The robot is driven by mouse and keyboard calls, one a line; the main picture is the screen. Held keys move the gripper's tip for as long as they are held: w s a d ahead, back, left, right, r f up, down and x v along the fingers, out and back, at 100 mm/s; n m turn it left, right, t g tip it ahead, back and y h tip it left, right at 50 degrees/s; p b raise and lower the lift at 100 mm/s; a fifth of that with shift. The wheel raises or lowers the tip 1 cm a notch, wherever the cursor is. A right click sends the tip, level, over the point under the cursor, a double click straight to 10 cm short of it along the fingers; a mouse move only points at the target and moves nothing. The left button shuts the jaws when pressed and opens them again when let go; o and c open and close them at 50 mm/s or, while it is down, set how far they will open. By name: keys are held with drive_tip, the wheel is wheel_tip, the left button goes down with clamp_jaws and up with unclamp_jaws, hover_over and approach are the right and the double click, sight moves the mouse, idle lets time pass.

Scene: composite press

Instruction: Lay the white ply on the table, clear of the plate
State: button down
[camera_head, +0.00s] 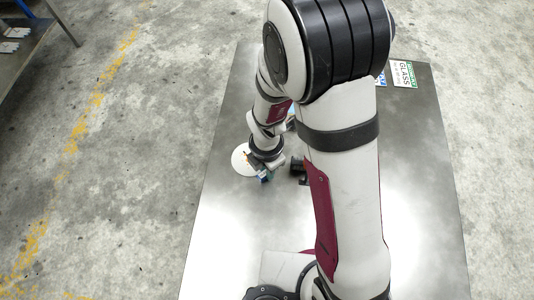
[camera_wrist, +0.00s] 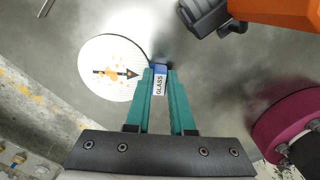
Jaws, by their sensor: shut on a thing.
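The white ply (camera_wrist: 112,68) is a round sheet with orange specks and a black arrow. It also shows in the head view (camera_head: 240,160), over the left part of the metal table (camera_head: 222,120). My gripper (camera_wrist: 160,80) has teal fingers shut on the ply's blue-and-white tab marked GLASS, at the ply's right edge. In the head view my gripper (camera_head: 265,176) is at the ply's lower right. I cannot tell whether the ply touches the table. I cannot make out the plate; my arm covers much of the middle.
A dark block (camera_head: 298,168) stands just right of the gripper; a dark part (camera_wrist: 205,15) and an orange body (camera_wrist: 285,12) show in the wrist view. A GLASS card (camera_head: 404,74) lies at the far right, with a blue-marked one partly hidden beside it. The table's near left is bare.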

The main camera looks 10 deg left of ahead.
drive_tip(key=c, duration=0.8)
unclamp_jaws()
drive_tip(key=shift+f, duration=0.1)
wheel_tip(320, 180, up, 12)
drive_tip(key=s+d+r+m, duration=0.3)
drive_tip(key=s+m, duration=0.1)
drive_tip(key=m, duration=0.7)
drive_tip(key=s+d+r+m+y, duration=0.1)
drive_tip(key=s+d+r+m, duration=0.2)
drive_tip(key=m, duration=0.7)
drive_tip(key=s+d+r+m, duration=0.3)
drive_tip(key=s+m, duration=0.3)
drive_tip(key=m, duration=0.5)
drive_tip(key=shift+d+m+y, duration=0.3)
drive_tip(key=shift+d+y, duration=0.1)
drive_tip(key=shift+d, duration=0.3)
